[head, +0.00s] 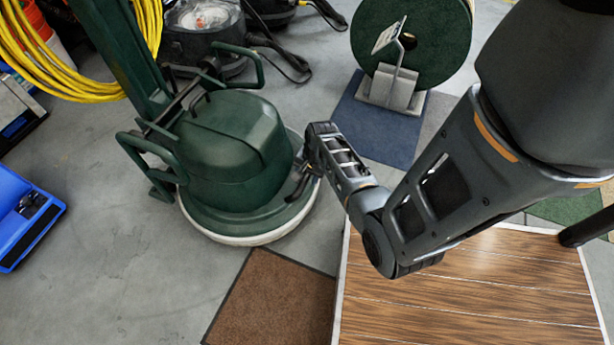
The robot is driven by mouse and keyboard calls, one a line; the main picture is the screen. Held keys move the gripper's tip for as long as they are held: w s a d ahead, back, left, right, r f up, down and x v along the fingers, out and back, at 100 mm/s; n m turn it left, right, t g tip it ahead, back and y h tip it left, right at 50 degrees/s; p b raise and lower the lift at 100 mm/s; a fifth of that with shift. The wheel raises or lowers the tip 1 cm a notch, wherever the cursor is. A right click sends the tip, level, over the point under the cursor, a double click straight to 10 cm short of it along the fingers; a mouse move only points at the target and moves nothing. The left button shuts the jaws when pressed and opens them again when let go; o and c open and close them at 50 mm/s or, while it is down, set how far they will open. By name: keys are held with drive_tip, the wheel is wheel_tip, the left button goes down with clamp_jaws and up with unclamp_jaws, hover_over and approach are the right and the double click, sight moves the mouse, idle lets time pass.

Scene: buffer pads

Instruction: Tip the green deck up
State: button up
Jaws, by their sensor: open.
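The green deck (262,220) is the round base of a floor buffer, with a pale pad or rim (238,240) under its edge. It appears flat on the concrete floor. The rounded green motor housing (232,140) rises from it, and a handle column (115,50) leans up to the top left. My gripper (303,178) is open at the right edge of the deck, its dark fingers reaching over the rim. I cannot tell whether they touch it. The deck's far side is hidden behind the housing.
A brown mat (272,300) and a wood-plank board (470,295) lie at the front. A blue mat (380,125) lies behind my gripper, with a green disc on a stand (415,40). A blue case (22,215) and yellow cable (85,60) are left. Floor at front left is clear.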

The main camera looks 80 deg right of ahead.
drive_tip(key=shift+c, duration=0.3)
clamp_jaws()
idle(0.4)
